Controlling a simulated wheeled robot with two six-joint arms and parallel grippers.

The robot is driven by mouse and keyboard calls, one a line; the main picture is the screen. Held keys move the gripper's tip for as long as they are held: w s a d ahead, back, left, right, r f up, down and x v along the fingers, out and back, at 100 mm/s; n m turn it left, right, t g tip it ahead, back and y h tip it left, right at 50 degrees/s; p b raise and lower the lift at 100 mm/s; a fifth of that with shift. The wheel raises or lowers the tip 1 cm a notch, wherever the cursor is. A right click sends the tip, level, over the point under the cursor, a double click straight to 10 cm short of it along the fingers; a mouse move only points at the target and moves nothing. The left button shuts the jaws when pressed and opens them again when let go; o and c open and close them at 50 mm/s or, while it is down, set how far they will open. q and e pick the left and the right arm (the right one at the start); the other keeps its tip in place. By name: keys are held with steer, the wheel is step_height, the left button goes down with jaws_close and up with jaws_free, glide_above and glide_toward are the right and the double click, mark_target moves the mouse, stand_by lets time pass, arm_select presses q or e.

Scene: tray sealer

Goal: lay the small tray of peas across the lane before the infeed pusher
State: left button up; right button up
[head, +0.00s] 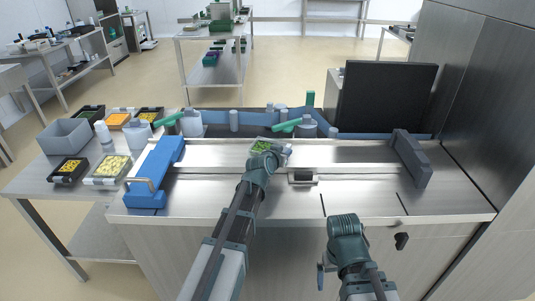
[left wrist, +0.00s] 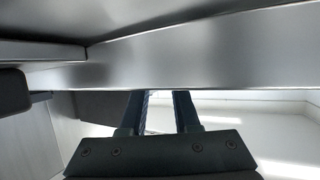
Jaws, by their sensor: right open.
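A small tray of green peas (head: 262,146) is at the far side of the steel lane, near the middle of the bench. My left gripper (head: 282,150) is right beside it and partly covers it; whether it touches or grips the tray is hidden. In the left wrist view its two fingers (left wrist: 160,108) stand apart, but their tips are hidden behind a steel band (left wrist: 180,65). A blue block (head: 154,172) with a tan handle, perhaps the pusher, crosses the lane's left end. My right gripper (head: 325,275) is open, low in front of the bench.
A dark grey bar (head: 411,158) crosses the lane's right end. A small metal fitting (head: 303,178) sits on the front rail. Bottles and green-handled items stand behind the lane. Food trays (head: 108,170) and a grey bin (head: 65,136) are on the left table. The lane (head: 215,158) left of my gripper looks clear.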

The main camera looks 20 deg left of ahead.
arm_select(q)
jaws_close()
steer(key=shift+r, duration=0.15)
arm_select(e)
steer(key=shift+r, duration=0.15)
